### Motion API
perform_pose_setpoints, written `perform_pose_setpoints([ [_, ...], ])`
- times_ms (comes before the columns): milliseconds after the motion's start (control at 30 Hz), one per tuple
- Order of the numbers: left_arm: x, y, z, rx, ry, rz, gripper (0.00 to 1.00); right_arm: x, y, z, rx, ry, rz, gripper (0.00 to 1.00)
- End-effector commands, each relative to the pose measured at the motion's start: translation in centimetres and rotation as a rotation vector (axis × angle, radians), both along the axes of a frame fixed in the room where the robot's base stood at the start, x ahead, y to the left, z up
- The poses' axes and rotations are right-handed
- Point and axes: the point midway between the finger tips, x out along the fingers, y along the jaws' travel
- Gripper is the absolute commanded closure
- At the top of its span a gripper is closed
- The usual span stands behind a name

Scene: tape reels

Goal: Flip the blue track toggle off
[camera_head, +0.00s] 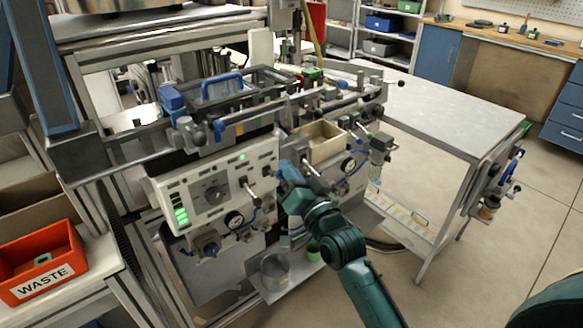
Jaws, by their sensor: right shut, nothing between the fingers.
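My right gripper (283,172) is shut and empty, at the front of the machine by the right edge of the white control panel (190,172). Its teal arm comes up from the bottom of the view. A metal lever (250,187) sticks out of the panel just left of the gripper. Another metal lever (312,176) shows just right of it. I cannot tell which of these, if either, is the blue track toggle, or its position; the gripper and wrist hide part of this area. My left gripper is not in view.
A clear cup (274,270) stands below. A red WASTE bin (42,262) is at the left. A bare metal table (450,110) stands at the right.

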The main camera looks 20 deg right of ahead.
Motion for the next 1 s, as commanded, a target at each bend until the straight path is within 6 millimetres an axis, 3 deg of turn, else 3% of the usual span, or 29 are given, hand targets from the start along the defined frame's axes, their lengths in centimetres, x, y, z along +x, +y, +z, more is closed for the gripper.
perform_pose_setpoints([
  [867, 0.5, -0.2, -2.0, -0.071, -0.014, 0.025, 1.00, -0.4, -0.2, -1.4, 0.044, -0.120, -0.001, 1.00],
  [1000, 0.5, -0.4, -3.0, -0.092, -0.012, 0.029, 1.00, -0.5, -0.2, -2.0, 0.057, -0.156, 0.000, 1.00],
])
